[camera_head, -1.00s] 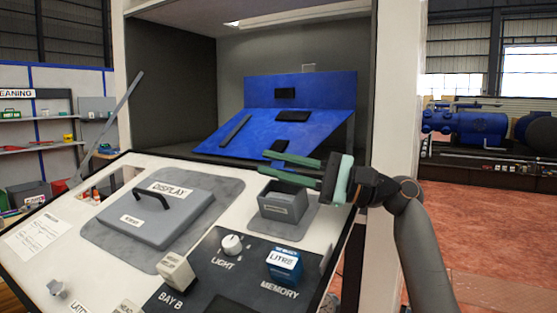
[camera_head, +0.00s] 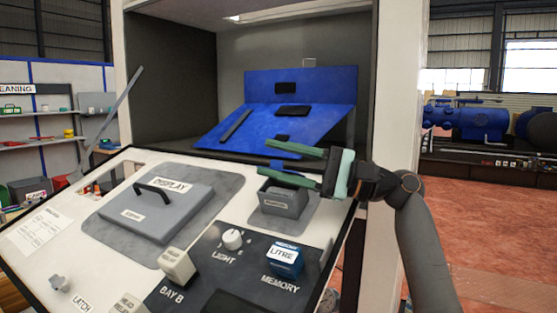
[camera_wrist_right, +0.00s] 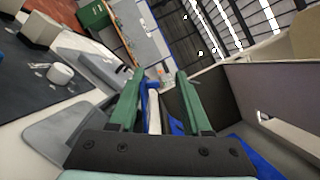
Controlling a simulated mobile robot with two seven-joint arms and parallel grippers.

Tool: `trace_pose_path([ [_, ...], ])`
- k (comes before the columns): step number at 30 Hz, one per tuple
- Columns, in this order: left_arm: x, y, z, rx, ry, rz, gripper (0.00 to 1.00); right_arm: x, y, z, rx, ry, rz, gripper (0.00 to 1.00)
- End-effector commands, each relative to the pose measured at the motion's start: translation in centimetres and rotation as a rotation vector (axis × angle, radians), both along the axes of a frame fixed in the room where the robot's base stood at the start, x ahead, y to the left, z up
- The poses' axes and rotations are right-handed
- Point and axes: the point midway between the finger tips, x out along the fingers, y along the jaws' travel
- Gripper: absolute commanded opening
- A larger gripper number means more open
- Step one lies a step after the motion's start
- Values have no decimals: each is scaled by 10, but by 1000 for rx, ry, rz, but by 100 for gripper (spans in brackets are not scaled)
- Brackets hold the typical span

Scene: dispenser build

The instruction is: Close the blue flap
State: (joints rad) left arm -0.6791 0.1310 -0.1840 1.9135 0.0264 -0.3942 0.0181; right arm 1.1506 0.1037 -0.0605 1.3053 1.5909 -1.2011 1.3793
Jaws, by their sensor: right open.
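The blue flap (camera_head: 262,124) is a sloping panel inside the grey recess, tilted down toward the front, with dark blocks on its face. An upright blue panel (camera_head: 325,83) stands behind its upper edge. My right gripper (camera_head: 266,160) has green fingers, open and pointing left, just in front of the flap's lower edge. I cannot tell whether it touches the flap. In the right wrist view, the open fingers (camera_wrist_right: 162,82) have a blue strip and a white strip showing between them. My left gripper is not in view.
The sloping white console (camera_head: 75,215) below has a grey display lid (camera_head: 150,212) with a black handle, a small grey bin (camera_head: 284,198), a light knob (camera_head: 232,239) and a blue memory block (camera_head: 284,258). The recess's right post (camera_head: 398,90) stands close to my right arm.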

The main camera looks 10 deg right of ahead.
Motion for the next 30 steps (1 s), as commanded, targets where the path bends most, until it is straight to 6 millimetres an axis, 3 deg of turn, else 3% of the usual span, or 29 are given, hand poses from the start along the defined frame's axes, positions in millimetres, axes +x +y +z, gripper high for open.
trace_pose_path([
  [5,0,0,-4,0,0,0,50,-2,-11,-4,0,1,-2,48],
  [15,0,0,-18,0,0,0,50,-22,-78,-19,0,0,-5,48],
  [21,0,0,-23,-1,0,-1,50,-31,-107,-24,-1,1,-3,48],
  [30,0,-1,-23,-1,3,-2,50,-35,-118,-25,0,0,0,48],
])
